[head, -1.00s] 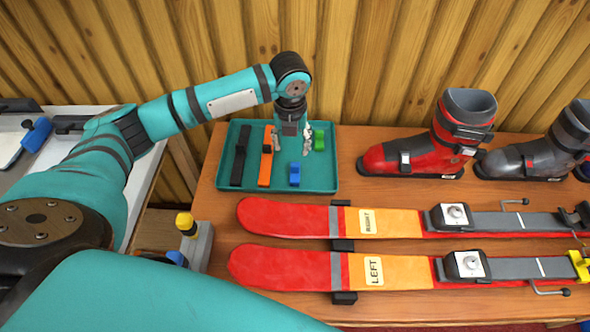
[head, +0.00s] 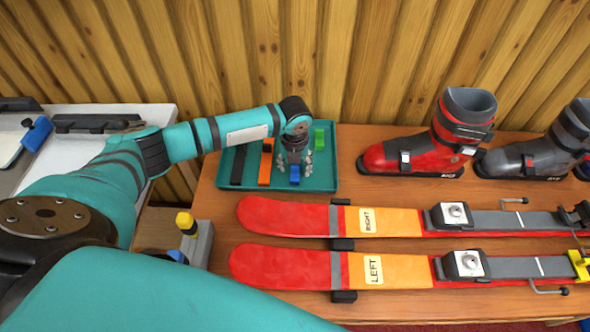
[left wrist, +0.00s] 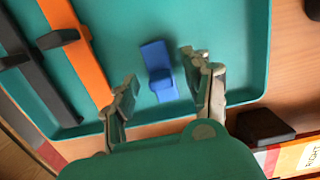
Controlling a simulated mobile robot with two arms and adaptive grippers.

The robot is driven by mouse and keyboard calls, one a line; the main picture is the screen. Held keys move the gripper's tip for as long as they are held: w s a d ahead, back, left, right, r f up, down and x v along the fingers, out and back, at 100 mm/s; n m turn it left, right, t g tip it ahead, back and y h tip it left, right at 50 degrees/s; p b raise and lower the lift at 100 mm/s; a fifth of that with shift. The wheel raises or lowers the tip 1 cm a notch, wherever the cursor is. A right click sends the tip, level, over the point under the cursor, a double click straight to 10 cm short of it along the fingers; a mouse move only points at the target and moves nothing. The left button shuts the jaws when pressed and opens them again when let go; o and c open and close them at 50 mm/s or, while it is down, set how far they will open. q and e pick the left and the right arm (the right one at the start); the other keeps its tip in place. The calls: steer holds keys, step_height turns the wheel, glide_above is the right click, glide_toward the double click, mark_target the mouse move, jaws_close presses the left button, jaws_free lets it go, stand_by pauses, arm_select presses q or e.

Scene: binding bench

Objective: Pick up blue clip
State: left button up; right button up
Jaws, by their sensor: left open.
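The blue clip (left wrist: 158,72) lies in the teal tray (left wrist: 225,50), and in the left wrist view it sits between and just beyond my left gripper's open fingers (left wrist: 163,98). The fingers are apart from it on both sides. In the head view the blue clip (head: 295,175) shows just below my left gripper (head: 294,168), which points down over the tray. The gripper's fingers stand on either side of the clip in that view, and the wrist hides part of the tray behind them. My right gripper is in neither view.
A black strap (head: 238,165) and an orange strap (head: 265,165) lie left of the clip in the tray. A green clip (head: 319,138) lies behind it to the right. Two red and orange skis (head: 290,218) lie in front of the tray. A red boot (head: 400,155) stands to the right.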

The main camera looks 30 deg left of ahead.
arm_select(q)
jaws_close()
stand_by(0.4)
